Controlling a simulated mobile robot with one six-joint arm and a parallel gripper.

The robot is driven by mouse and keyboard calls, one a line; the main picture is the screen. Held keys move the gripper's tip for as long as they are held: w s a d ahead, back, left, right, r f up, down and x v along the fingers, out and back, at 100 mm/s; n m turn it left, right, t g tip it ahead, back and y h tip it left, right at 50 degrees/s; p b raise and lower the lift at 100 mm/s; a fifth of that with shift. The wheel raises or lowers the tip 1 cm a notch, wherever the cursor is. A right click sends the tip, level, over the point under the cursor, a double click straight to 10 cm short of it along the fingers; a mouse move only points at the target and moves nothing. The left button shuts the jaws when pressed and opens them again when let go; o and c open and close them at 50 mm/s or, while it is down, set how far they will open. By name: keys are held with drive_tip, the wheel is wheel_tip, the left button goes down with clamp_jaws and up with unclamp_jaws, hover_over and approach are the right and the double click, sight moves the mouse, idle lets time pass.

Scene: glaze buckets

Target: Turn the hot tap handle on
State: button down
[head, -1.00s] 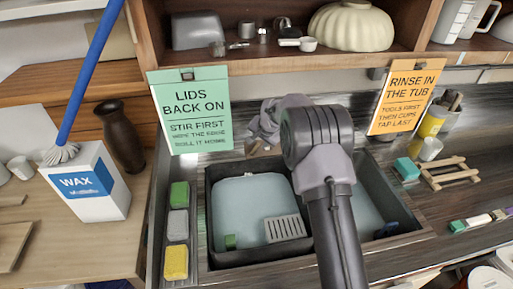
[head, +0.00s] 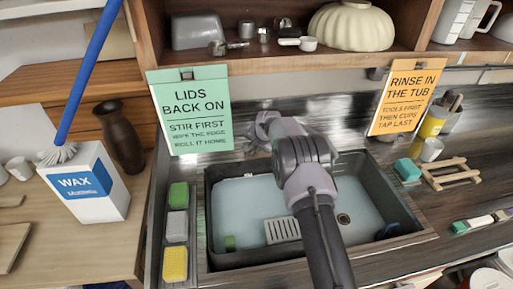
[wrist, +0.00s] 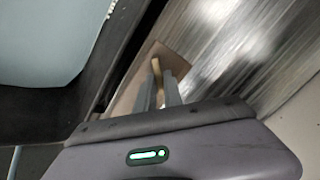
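My gripper (head: 258,130) is at the back edge of the sink (head: 215,262), over the metal back panel. In the wrist view my gripper (wrist: 158,80) has its two grey fingers close together, with a narrow brass-coloured piece (wrist: 156,66) between or just beyond the tips. That piece stands on a tan plate (wrist: 179,62) and may be the tap handle; I see no hot mark on it. I cannot tell whether the fingers touch it. In the head view my arm and gripper hide the tap area.
Green (head: 190,112) and orange (head: 405,97) signs hang either side of the gripper. A shelf (head: 300,62) with bowls runs above. Sponges (head: 175,262) lie left of the sink; a wooden rack (head: 450,174) is at the right.

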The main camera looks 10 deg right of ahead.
drive_tip(key=shift+w+f+n+b, duration=0.1)
drive_tip(key=shift+f+n+b, duration=0.1)
drive_tip(key=shift+n+b, duration=0.35)
drive_tip(key=shift+a+n+b, duration=0.1)
drive_tip(key=shift+n+b, duration=0.55)
drive_tip(key=shift+n, duration=0.2)
drive_tip(key=shift+r+n, duration=0.25)
drive_tip(key=shift+n, duration=0.65)
drive_tip(key=c, duration=1.5)
unclamp_jaws()
drive_tip(key=shift+o, duration=0.2)
drive_tip(key=shift+r, duration=0.1)
drive_tip(key=a+p+v, duration=0.1)
drive_tip(key=p+v, duration=0.1)
drive_tip(key=v, duration=1.5)
drive_tip(key=shift+d+r, duration=0.2)
drive_tip(key=shift+d, duration=0.05)
